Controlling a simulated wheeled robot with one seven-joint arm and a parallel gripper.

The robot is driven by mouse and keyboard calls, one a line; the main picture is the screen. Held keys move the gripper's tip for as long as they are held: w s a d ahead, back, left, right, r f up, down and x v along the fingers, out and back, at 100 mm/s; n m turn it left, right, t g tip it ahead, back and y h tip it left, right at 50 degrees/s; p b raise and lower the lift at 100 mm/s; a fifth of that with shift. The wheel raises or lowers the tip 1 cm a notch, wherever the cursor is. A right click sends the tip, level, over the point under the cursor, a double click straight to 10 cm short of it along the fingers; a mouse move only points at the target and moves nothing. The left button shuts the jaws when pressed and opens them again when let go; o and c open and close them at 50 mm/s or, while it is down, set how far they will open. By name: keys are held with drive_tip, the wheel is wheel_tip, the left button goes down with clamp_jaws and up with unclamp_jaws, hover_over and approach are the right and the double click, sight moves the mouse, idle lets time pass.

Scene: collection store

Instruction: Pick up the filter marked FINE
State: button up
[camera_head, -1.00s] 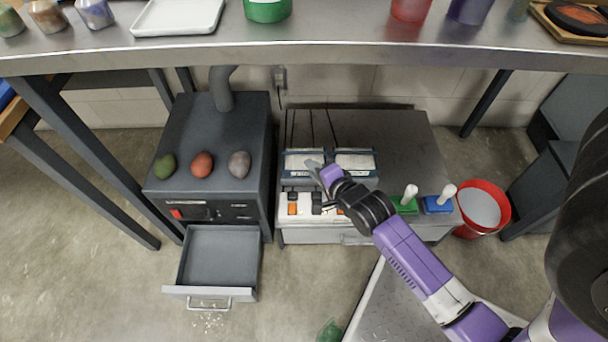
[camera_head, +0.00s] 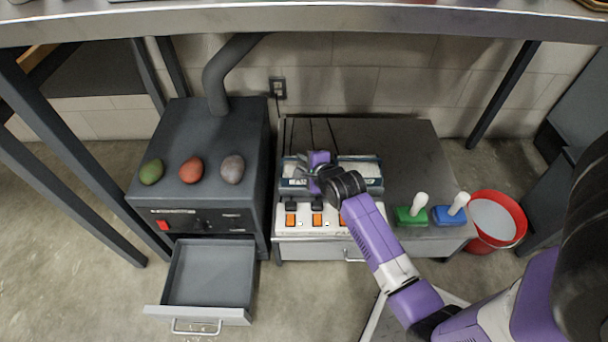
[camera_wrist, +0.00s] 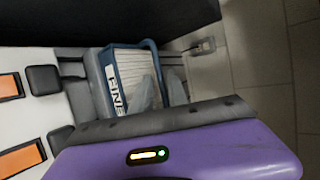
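The filter marked FINE (camera_wrist: 122,80) shows in the wrist view as a pleated pale panel in a blue frame, with its label partly covered. It stands in a slot of the bench unit; in the head view it is the left one of two filters (camera_head: 295,172), partly hidden by my gripper. My gripper (camera_wrist: 160,92) is at the filter's right edge in the wrist view. Its two grey fingertips are apart, with the blue frame edge running between them; contact is not clear. In the head view my gripper (camera_head: 311,170) is over the left filter.
A second filter (camera_head: 360,173) sits to the right. Orange switches (camera_head: 317,219) line the unit's front. Green (camera_head: 410,217) and blue (camera_head: 448,216) blocks with white handles stand right, near a red bucket (camera_head: 482,240). A grey furnace (camera_head: 205,140) with an open drawer (camera_head: 210,275) is left. A tabletop (camera_head: 300,25) overhangs.

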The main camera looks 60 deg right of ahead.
drive_tip(key=shift+w+d+f, duration=0.2)
drive_tip(key=shift+w+f, duration=0.05)
drive_tip(key=shift+w, duration=0.05)
clamp_jaws()
drive_tip(key=shift+r, duration=0.1)
idle(1.2)
